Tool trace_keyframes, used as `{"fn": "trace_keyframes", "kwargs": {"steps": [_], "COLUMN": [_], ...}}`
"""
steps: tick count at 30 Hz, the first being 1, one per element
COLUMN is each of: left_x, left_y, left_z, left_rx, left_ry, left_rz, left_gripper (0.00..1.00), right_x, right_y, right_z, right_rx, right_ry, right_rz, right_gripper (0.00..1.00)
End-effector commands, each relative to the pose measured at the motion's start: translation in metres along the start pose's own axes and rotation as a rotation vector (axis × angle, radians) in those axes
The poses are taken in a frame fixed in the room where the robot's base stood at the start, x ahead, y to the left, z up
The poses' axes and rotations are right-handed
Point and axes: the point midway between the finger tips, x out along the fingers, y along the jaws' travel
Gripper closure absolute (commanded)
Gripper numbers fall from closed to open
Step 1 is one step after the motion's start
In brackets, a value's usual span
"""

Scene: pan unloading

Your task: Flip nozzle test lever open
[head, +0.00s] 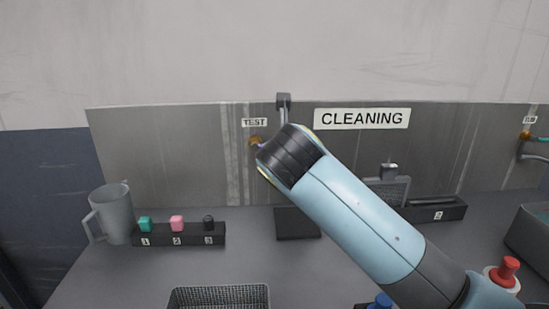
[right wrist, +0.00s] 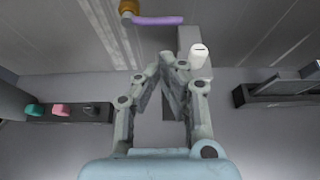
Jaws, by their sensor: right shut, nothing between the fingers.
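The test lever shows in the right wrist view as a purple handle (right wrist: 158,20) reaching right, roughly level, from an orange-brown pivot (right wrist: 128,7). In the head view only the orange pivot (head: 255,140) shows, under the TEST label (head: 254,122); my right arm hides the handle. A pale nozzle-like cylinder (right wrist: 200,56) stands right of and below the handle in the wrist view. My right gripper (right wrist: 166,60) is shut and empty, its tips below the handle in the picture, apart from it. The head view hides this gripper behind the arm. My left gripper is not in view.
A grey pitcher (head: 115,213) and a black rack (head: 180,240) with teal, pink and black pieces stand at the left. A mesh basket (head: 220,289) sits in front. A red knob (head: 505,270) and a grey bin (head: 530,235) are at the right.

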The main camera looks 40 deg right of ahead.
Motion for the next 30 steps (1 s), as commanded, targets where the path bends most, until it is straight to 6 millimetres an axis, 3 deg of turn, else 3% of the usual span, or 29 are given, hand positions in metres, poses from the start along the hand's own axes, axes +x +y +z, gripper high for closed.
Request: {"fn": "trace_keyframes", "kwargs": {"steps": [5,18,24,30], "left_x": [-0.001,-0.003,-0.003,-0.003], "left_y": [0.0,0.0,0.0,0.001], "left_z": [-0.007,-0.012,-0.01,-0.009], "left_rx": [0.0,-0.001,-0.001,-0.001], "left_ry": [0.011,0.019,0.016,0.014], "left_rz": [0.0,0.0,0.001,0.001], "left_gripper": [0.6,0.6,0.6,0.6], "right_x": [0.012,0.085,0.099,0.1], "right_y": [0.0,0.0,0.0,0.0], "right_z": [0.0,0.0,0.0,-0.001], "right_rx": [-0.004,-0.002,-0.001,0.0], "right_ry": [-0.001,0.0,0.001,0.001], "right_rz": [-0.001,-0.001,0.0,0.001], "right_gripper": [1.0,1.0,1.0,1.0]}}
